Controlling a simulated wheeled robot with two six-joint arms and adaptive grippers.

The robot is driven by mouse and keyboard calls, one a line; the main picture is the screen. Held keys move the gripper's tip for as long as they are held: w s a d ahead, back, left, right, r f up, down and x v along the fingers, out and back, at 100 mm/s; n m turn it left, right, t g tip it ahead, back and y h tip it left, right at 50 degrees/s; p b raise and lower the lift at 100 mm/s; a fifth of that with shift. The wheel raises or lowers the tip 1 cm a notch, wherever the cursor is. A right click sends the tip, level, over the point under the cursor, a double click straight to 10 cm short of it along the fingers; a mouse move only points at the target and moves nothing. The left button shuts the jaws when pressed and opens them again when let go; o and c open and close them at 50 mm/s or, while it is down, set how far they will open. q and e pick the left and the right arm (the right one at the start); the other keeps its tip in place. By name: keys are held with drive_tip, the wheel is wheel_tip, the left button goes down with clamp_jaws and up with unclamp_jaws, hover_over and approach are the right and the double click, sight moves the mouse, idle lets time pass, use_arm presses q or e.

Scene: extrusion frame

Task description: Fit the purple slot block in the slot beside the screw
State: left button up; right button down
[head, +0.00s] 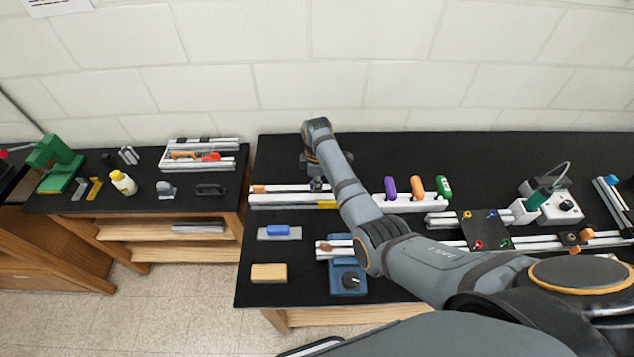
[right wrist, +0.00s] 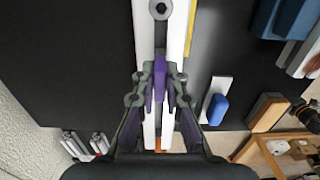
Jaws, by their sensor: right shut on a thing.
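My right gripper (right wrist: 160,92) is shut on the purple slot block (right wrist: 160,72), right over the slot of a pale extrusion rail. The block lies along the slot; I cannot tell whether it is seated in it or just above. A screw (right wrist: 160,9) with a hex socket sits in the same slot, at the top of the right wrist view, apart from the block. In the head view the right gripper (head: 316,182) points down onto the rail (head: 280,200), and the block is hidden there. My left gripper is not in view.
Purple (head: 390,188), orange (head: 416,187) and green (head: 442,186) pieces stand right of my arm. A yellow strip (head: 327,205) lies at the rail. A blue block on a grey plate (head: 279,232), a wooden block (head: 268,273) and a blue fixture (head: 347,279) are nearer. Bare black tabletop lies between.

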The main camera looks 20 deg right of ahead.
drive_tip(key=shift+f, duration=0.65)
drive_tip(key=c, duration=1.3)
unclamp_jaws()
drive_tip(key=shift+c, duration=0.2)
wheel_tip(320, 180, up, 12)
